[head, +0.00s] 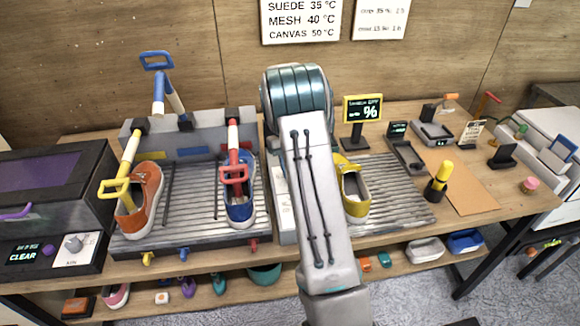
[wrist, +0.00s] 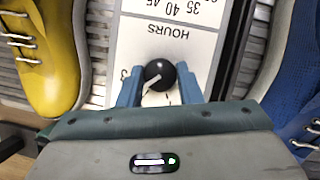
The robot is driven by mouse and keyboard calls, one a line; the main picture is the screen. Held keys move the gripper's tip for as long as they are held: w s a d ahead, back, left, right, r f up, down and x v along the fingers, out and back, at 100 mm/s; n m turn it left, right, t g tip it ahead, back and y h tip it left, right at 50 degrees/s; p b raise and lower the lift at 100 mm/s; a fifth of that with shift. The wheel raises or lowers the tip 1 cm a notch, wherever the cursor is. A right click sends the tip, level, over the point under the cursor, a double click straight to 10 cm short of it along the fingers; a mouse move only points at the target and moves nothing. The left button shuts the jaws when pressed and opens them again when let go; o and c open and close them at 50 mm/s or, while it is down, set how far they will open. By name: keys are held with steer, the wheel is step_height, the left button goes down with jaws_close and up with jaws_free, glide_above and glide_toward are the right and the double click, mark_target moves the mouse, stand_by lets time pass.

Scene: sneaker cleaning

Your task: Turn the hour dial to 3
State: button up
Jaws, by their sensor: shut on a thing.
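The hour dial (wrist: 159,74) is a round black knob with a white pointer line, in the middle of the wrist view. It sits on a white panel (wrist: 135,45) printed HOURS, which appears upside down. The pointer slants to the lower left in the wrist view. A partly covered mark, perhaps a 3, shows left of the dial; most other hour marks are hidden by my fingers. My gripper (wrist: 160,88) has its blue fingers on either side of the dial and is shut on it. In the head view my arm hides the dial and gripper.
A yellow sneaker (head: 354,192) and a blue sneaker (head: 238,201) flank the panel closely. An orange sneaker (head: 143,200) stands farther left on the ribbed rack, near a dark box (head: 60,190). A yellow-and-black bottle (head: 438,180) stands right.

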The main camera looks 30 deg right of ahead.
steer(key=m+y, duration=0.1)
steer(key=m, duration=0.2)
steer(key=m+y, duration=0.1)
steer(key=m, duration=0.1)
steer(key=shift+w+d+r+m+t, duration=0.15)
steer(key=shift+r+m+t, duration=0.05)
steer(key=shift+m+t, duration=0.2)
stand_by(0.4)
steer(key=o, duration=0.9)
steer(key=shift+o, duration=0.4)
steer(key=shift+f, duration=0.1)
steer(key=v, duration=1.3)
steer(key=shift+d+r+b, duration=0.25)
steer(key=shift+r+b, duration=0.1)
